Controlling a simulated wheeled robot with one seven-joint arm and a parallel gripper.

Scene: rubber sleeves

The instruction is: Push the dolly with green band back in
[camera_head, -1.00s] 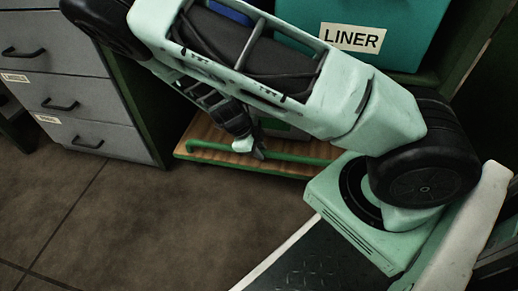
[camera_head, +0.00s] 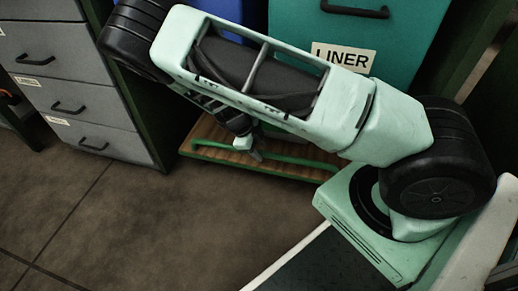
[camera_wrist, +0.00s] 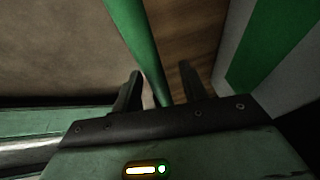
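The dolly is a low wooden board (camera_head: 203,131) on the floor under the shelf unit, with a green bar (camera_head: 212,146) along its front edge. In the wrist view the bar (camera_wrist: 130,25) runs down between the fingers of my gripper (camera_wrist: 160,82), with the wooden board (camera_wrist: 180,30) right of it. The fingers are apart, and contact with the bar is not clear. In the head view my gripper (camera_head: 250,148) is at the bar, partly hidden by my arm. In the wrist view a pale box with a green band (camera_wrist: 262,42) stands right of the board; my arm mostly hides the load in the head view.
A teal bin labelled LINER (camera_head: 400,50) is above the dolly's right side, with a blue bin (camera_head: 238,20) beside it. Grey drawers (camera_head: 85,90) stand left, next to a dark green post (camera_head: 150,125). The brown floor (camera_head: 150,220) in front is clear.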

